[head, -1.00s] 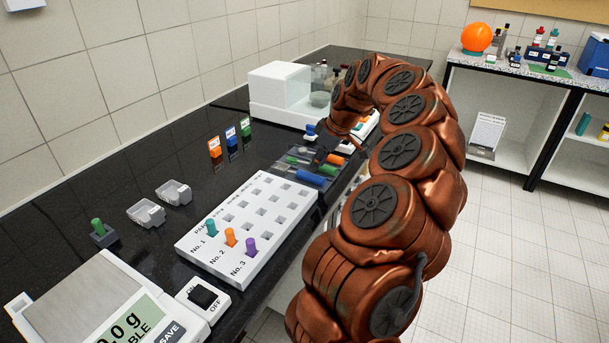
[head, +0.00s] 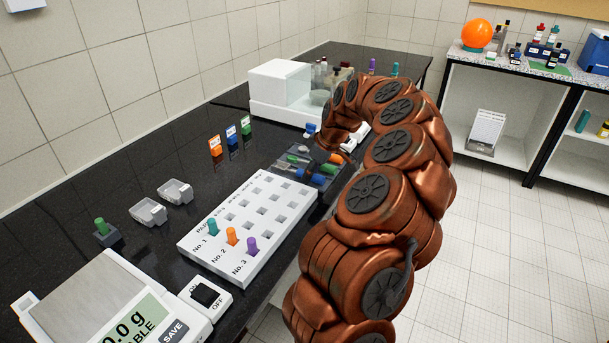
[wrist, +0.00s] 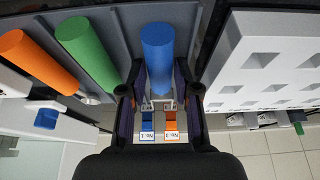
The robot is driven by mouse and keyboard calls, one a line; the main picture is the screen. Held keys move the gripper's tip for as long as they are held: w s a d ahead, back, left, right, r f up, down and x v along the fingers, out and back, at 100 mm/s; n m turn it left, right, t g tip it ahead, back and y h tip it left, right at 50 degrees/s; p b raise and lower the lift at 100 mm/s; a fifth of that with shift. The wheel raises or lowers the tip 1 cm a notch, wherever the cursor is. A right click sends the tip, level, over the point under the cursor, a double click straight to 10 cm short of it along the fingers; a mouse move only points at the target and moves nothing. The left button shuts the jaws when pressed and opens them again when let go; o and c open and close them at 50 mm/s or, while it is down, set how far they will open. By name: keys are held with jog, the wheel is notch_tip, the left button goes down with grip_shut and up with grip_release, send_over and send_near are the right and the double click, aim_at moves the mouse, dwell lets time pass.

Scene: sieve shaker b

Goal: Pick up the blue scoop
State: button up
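The blue scoop's handle (wrist: 157,55) lies between the two fingers of my gripper (wrist: 160,75) in the wrist view. The fingers stand apart, one on each side of the handle; I cannot tell whether they touch it. The handle also shows in the head view (head: 309,176), partly covered by my gripper (head: 316,160). The scoop lies in a dark grey tray (wrist: 116,20) beside a green scoop (wrist: 84,48) and an orange scoop (wrist: 32,58). The blue scoop's bowl is hidden.
A white rack (head: 215,253) with three coloured pegs stands close beside the tray. A white box-like device (head: 280,82) is behind it. Small orange, blue and green labelled stands (head: 231,136) are near the wall.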

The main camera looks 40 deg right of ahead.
jog(key=shift+f+b, duration=0.2)
jog(key=shift+b, duration=0.15)
jog(key=shift+c, duration=0.3)
grip_shut()
